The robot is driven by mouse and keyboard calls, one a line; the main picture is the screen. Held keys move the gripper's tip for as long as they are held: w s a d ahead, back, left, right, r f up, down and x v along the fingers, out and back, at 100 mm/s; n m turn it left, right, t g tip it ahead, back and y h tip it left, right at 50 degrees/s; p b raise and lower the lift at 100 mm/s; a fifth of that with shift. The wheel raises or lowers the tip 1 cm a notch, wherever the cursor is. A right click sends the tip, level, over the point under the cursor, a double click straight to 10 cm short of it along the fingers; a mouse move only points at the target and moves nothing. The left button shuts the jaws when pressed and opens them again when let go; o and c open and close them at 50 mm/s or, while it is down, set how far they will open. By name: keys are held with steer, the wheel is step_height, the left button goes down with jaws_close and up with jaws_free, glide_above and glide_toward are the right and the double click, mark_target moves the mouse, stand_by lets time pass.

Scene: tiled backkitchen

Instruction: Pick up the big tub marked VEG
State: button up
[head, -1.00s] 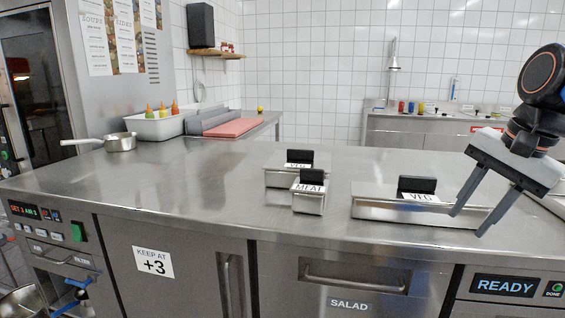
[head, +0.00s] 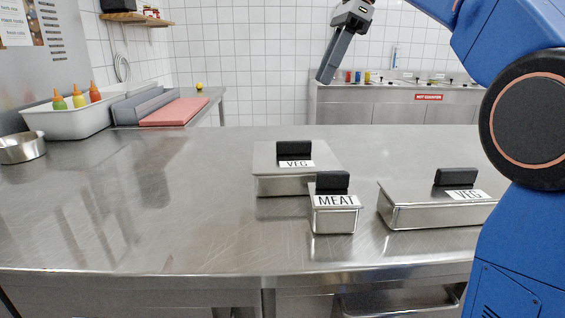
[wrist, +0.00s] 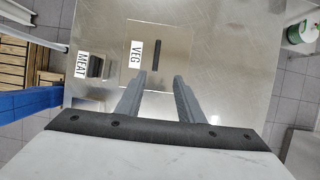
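Two steel tubs with black-handled lids are marked VEG. One VEG tub (head: 285,184) stands at the back middle of the counter. The other VEG tub (head: 430,215) stands at the right, looks wider, and its right end is hidden by my arm. In the wrist view, the back VEG tub's broad lid (wrist: 175,32) lies beyond my fingertips, its handle roughly in line with the gap. My gripper (head: 326,76) is raised high above the counter, apart from the tubs. In the wrist view my gripper (wrist: 159,79) is open and empty.
A small MEAT tub (head: 335,217) stands just in front of the back VEG tub, close to it; its lid also shows in the wrist view (wrist: 93,66). A white bin of sauce bottles (head: 75,118), a pan (head: 20,148) and a red board (head: 175,112) are left.

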glide_toward(295, 141)
steer(key=f, duration=0.2)
steer(key=a, duration=0.1)
steer(key=shift+w+f, duration=0.35)
steer(key=shift+f, duration=0.05)
steer(key=x, duration=0.5)
steer(key=shift+s+a+r, duration=0.1)
steer(key=shift+s+a, duration=0.05)
steer(key=shift+s, duration=0.2)
steer(key=shift+a+f, duration=0.1)
steer(key=shift+f, duration=0.1)
steer(key=shift+f, duration=0.25)
jaws_close()
stand_by(1.3)
